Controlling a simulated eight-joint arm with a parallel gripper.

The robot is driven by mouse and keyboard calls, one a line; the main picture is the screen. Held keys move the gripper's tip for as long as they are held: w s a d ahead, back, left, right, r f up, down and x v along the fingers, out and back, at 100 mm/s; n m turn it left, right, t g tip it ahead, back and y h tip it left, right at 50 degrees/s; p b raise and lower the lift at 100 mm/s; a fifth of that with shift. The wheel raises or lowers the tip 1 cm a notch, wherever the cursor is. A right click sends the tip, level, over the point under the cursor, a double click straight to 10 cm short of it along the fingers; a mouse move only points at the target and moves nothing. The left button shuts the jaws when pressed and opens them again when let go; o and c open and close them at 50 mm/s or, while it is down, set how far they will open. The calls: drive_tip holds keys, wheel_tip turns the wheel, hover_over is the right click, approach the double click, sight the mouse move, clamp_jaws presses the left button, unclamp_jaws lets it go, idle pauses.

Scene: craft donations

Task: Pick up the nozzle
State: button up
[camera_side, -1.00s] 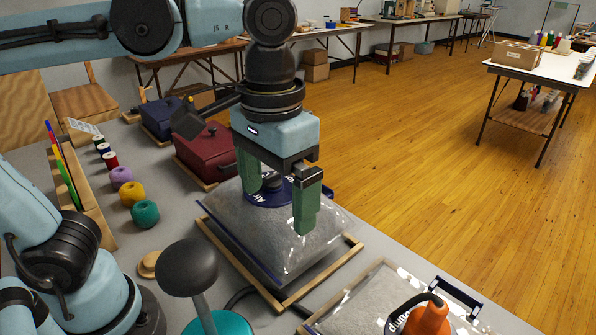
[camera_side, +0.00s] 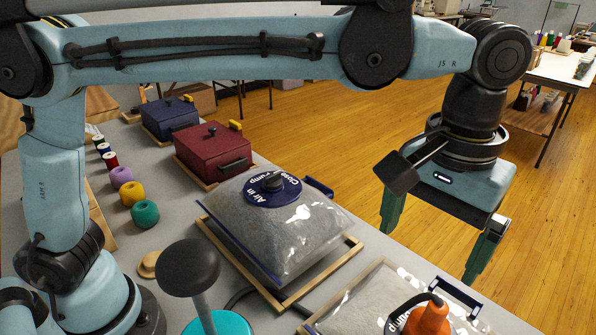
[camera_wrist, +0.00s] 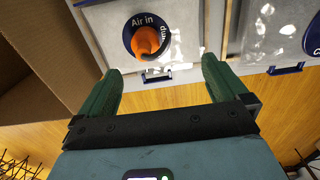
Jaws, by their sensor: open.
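The orange nozzle (camera_side: 432,317) sits on the blue valve disc of the nearer clear bag (camera_side: 350,305), at the bottom edge of the side view. In the wrist view the nozzle (camera_wrist: 146,41) stands in the round blue valve marked "Air in", at the upper middle. My gripper (camera_side: 432,252) has two green fingers spread wide, with nothing between them. In the side view it hangs over the right side, above and beyond the nozzle. In the wrist view my gripper (camera_wrist: 163,68) has its fingertips just below the bag's edge, either side of the nozzle's column.
A second filled bag (camera_side: 308,237) with a capped blue valve lies in a wooden frame (camera_side: 335,262). Red (camera_side: 212,152) and blue (camera_side: 168,118) boxes, yarn balls and a grey-topped pump handle (camera_side: 187,267) share the table. A cardboard box (camera_wrist: 30,65) fills the wrist view's left.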

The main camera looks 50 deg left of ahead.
sight(442, 308)
drive_tip(key=d, duration=0.1)
drive_tip(key=w+d, duration=0.1)
drive_tip(key=d, duration=0.1)
drive_tip(key=shift+w+d+f, duration=0.1)
drive_tip(key=shift+w+f, duration=0.05)
drive_tip(key=shift+w, duration=0.2)
drive_tip(key=shift+w+d, duration=0.1)
drive_tip(key=shift+d, duration=0.05)
drive_tip(key=shift+c, duration=0.8)
drive_tip(key=shift+f, duration=0.15)
drive_tip(key=shift+n, duration=0.6)
drive_tip(key=f, duration=1)
drive_tip(key=shift+d+f, duration=0.2)
drive_tip(key=shift+a+f, duration=0.2)
drive_tip(key=shift+f, duration=2.7)
drive_tip(key=c, duration=1.1)
drive_tip(key=shift+o, duration=0.2)
drive_tip(key=shift+r, duration=0.15)
